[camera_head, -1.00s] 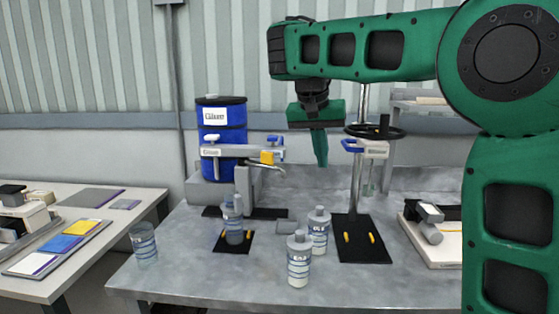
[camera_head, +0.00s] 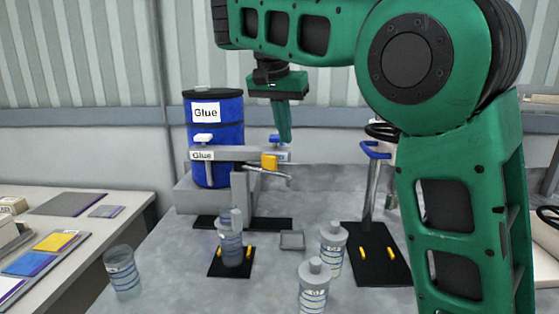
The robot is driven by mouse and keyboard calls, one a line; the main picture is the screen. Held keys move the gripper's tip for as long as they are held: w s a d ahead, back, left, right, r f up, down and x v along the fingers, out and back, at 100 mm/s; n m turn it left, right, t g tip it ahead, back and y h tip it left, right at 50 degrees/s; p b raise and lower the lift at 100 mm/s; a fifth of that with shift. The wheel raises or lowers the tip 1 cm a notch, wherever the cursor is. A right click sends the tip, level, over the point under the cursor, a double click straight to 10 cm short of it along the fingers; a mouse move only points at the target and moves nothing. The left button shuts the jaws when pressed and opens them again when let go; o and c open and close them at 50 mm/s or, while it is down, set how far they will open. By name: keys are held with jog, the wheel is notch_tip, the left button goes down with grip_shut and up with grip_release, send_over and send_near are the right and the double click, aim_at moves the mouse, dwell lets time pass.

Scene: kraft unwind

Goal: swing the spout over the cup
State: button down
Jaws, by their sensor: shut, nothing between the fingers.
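My gripper (camera_head: 285,138) points down with its fingers shut and empty. Its tip is close to the right end of the grey bar labelled Glue, by a blue knob there; I cannot tell if they touch. The spout (camera_head: 272,175) is a thin metal tube under a yellow block (camera_head: 269,161) on that bar, reaching right. Another clear banded cup (camera_head: 122,274) stands at the bench's left edge.
A blue glue drum (camera_head: 215,140) stands behind the bar. Two grey-capped bottles (camera_head: 333,247) (camera_head: 313,288) stand right of the mat. A stand with a black base (camera_head: 375,268) is further right. A small grey tray (camera_head: 292,240) lies near the mat. A side table (camera_head: 80,228) is at left.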

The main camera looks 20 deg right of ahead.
aim_at(265, 170)
jog(key=shift+w+a, duration=0.1)
jog(key=shift+w, duration=0.05)
jog(key=shift+f, duration=0.1)
jog(key=x, duration=0.9)
jog(key=shift+f, duration=0.3)
dwell(0.6)
